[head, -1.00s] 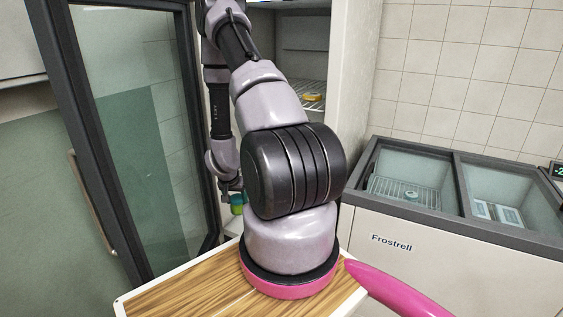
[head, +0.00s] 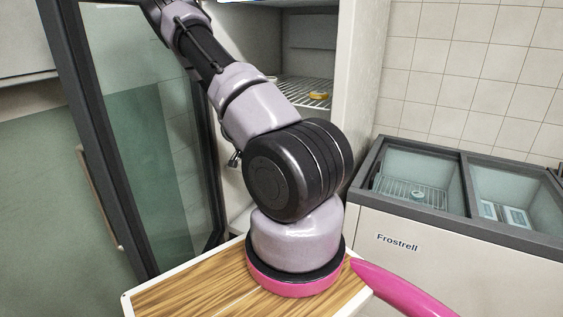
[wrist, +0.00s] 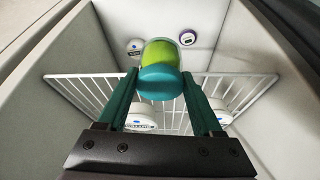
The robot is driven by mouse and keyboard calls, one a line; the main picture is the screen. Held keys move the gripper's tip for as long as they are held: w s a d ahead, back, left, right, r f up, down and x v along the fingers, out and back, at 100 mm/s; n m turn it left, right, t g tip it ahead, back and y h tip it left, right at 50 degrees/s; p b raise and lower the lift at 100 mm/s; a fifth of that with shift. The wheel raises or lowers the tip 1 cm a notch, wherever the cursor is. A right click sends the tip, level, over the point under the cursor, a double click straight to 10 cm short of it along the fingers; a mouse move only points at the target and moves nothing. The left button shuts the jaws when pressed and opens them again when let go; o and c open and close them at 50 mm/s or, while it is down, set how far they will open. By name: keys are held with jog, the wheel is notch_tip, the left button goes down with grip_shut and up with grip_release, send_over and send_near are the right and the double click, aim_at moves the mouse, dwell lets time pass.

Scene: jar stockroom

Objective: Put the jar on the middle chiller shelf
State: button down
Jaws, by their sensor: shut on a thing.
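In the wrist view my gripper (wrist: 160,84) has its teal fingers shut on a yellow-green jar (wrist: 160,54) with a teal end facing the camera. The jar is held inside the chiller, in front of a white wire shelf (wrist: 78,84). I cannot tell whether it touches the shelf. White tubs (wrist: 140,121) show below, through or under the wires. In the head view a wire chiller shelf (head: 296,88) shows behind my arm, with a yellow item (head: 319,95) on it. The jar is hidden behind my arm there.
The glass chiller door (head: 140,130) stands open at the left. The chiller's side wall (head: 362,80) is close on the right. A Frostrell chest freezer (head: 450,250) stands at the right.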

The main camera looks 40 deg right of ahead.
jog(key=w+d, duration=0.1)
jog(key=d, duration=0.3)
jog(key=w+d, duration=0.1)
jog(key=d, duration=0.3)
jog(key=w+d, duration=0.1)
jog(key=d, duration=0.3)
jog(key=shift+w+d, duration=0.1)
jog(key=shift+w+d+f, duration=0.1)
jog(key=shift+d+f, duration=0.05)
jog(key=shift+d, duration=0.1)
jog(key=shift+a+f, duration=0.1)
jog(key=shift+f, duration=0.05)
grip_release()
